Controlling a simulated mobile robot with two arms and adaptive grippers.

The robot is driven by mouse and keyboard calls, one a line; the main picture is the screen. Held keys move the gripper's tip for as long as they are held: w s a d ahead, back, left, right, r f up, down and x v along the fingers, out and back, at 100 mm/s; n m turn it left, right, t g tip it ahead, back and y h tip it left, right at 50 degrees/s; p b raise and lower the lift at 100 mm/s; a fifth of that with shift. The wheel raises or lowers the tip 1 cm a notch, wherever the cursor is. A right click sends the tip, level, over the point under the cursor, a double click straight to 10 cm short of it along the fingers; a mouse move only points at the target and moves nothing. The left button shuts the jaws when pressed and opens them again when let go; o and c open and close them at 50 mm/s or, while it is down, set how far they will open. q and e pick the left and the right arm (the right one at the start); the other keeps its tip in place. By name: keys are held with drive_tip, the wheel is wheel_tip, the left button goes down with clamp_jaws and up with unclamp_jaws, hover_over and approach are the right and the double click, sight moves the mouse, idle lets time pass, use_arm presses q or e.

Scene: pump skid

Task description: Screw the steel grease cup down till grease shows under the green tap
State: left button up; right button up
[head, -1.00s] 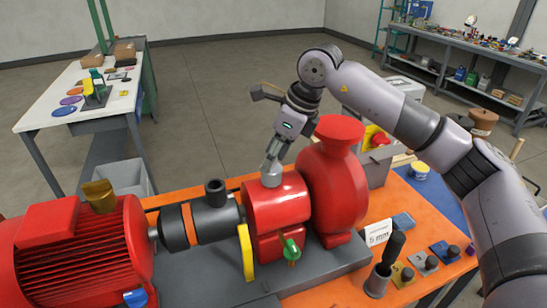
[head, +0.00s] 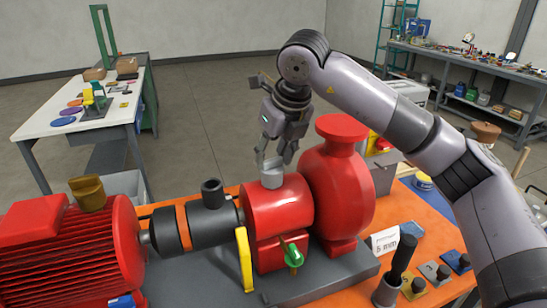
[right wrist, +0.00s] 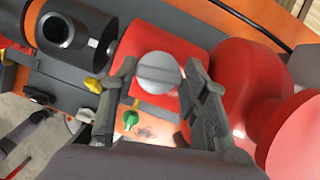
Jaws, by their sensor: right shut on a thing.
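The steel grease cup (head: 272,178) stands upright on top of the red bearing housing (head: 278,208). My right gripper (head: 273,162) comes down from above and is shut on the cup; in the right wrist view the cup's round slotted top (right wrist: 158,72) lies between the two fingers (right wrist: 157,82). The green tap (head: 290,250) is on the front of the housing, and it also shows in the right wrist view (right wrist: 130,118). A small yellowish piece shows below the tap; I cannot tell whether any of it is grease. My left gripper is not in view.
The red pump casing (head: 338,185) stands close right of the housing. A yellow guard (head: 244,260), the dark coupling (head: 205,222) and the red motor (head: 70,250) are to the left. A dark-handled tool in a pot (head: 388,290) and a "5 mm" card (head: 384,243) are front right.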

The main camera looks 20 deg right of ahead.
drive_tip(key=shift+r, duration=0.1)
idle(0.4)
drive_tip(key=o, duration=1.1)
drive_tip(key=shift+o, duration=0.2)
drive_tip(key=a+v, duration=0.1)
drive_tip(key=v, duration=1)
drive_tip(key=shift+s+d+r, duration=0.3)
drive_tip(key=shift+d+r, duration=0.1)
drive_tip(key=shift+d, duration=0.1)
